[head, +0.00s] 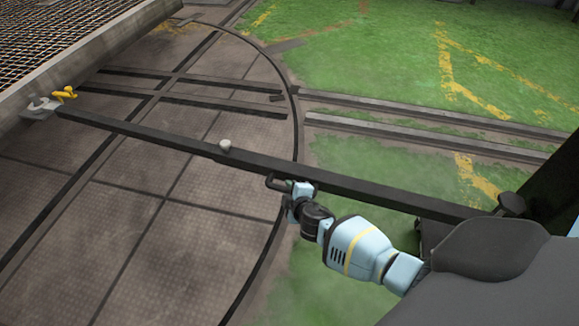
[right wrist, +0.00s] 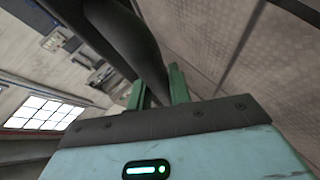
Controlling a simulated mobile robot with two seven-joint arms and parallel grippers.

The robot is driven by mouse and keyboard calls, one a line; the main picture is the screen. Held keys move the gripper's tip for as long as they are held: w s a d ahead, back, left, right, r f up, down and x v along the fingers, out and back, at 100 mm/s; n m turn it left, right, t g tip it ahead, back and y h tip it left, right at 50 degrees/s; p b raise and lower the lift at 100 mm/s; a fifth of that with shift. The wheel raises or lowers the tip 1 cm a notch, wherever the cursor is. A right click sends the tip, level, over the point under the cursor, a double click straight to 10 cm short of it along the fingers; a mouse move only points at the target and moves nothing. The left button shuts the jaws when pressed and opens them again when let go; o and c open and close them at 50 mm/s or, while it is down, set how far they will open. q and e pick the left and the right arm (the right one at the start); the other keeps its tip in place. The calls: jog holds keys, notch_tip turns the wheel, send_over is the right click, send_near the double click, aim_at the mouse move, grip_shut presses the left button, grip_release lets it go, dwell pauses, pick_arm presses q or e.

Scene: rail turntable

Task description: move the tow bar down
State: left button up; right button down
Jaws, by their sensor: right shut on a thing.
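The tow bar (head: 150,135) is a long dark beam. It runs from a grey coupling (head: 42,106) at the upper left, across the turntable, to the lower right near my body. A small pale knob (head: 225,146) sits on it. My right gripper (head: 283,185) is shut on the tow bar's dark handle, on the near side of the beam. In the right wrist view a dark bar (right wrist: 122,35) passes between the green fingers of the right gripper (right wrist: 157,88). The fingers partly hide the grip. My left gripper is not in view.
A yellow lever (head: 66,93) sits by the coupling, under a grated platform (head: 120,38). The turntable deck (head: 120,225) is flat, with rails crossing it. Fixed rails (head: 430,118) continue right over green ground (head: 370,55). A dark post (head: 560,185) stands at right.

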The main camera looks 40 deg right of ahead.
jog(key=c, duration=1.6)
grip_release()
jog(key=shift+f, duration=0.1)
jog(key=shift+o, duration=0.2)
jog(key=p+v, duration=0.4)
jog(key=v, duration=0.4)
